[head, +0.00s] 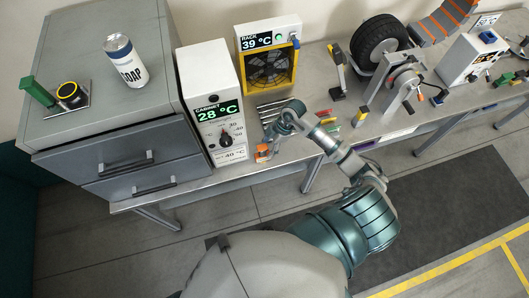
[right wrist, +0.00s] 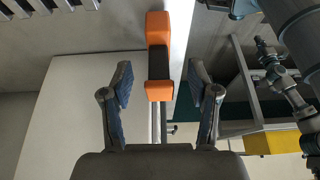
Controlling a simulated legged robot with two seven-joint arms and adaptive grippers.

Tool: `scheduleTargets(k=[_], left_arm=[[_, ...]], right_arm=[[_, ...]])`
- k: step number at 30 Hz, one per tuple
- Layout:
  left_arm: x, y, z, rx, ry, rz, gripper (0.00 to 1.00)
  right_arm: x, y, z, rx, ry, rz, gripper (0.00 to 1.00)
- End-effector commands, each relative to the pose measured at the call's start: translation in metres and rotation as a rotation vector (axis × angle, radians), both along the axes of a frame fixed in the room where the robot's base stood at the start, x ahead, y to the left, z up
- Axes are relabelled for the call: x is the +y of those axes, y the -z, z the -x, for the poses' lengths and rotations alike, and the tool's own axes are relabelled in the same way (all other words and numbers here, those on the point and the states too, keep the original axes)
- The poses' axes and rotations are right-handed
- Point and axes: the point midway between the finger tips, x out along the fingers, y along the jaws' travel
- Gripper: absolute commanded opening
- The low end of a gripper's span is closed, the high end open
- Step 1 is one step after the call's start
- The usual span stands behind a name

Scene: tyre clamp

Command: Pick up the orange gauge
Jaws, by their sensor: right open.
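The orange gauge (head: 262,153) lies near the front edge of the bench, below the cabinet controller's right side. In the right wrist view the gauge (right wrist: 158,28) is an orange bar with a black middle and an orange near end. My right gripper (head: 268,146) reaches down over it in the head view and partly hides it. In the right wrist view the right gripper (right wrist: 160,87) is open, with the gauge's near end between its blue-padded fingers and a gap on each side. My left gripper is not in view.
The cabinet controller (head: 212,100) stands close behind the gauge, beside the grey drawer cabinet (head: 115,130). The rack fan unit (head: 267,60) stands behind. Several rods (head: 272,110) and small coloured pieces (head: 328,119) lie to the right. A tyre (head: 378,42) stands further right.

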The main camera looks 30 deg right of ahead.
Motion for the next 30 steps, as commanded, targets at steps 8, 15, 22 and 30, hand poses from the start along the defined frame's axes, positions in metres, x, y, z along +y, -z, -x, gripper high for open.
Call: scheduleTargets(k=[8,15,22,30], left_arm=[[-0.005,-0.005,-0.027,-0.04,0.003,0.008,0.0],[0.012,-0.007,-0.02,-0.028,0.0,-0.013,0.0],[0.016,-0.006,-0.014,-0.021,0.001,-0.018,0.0],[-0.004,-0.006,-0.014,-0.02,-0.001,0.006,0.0]], right_arm=[[0.016,0.02,-0.004,0.0,0.0,0.003,0.6],[0.024,0.054,-0.01,0.0,0.001,-0.001,0.6],[0.022,0.059,-0.01,-0.002,-0.001,-0.002,0.6],[0.025,0.058,-0.01,-0.001,-0.001,0.001,0.08]])
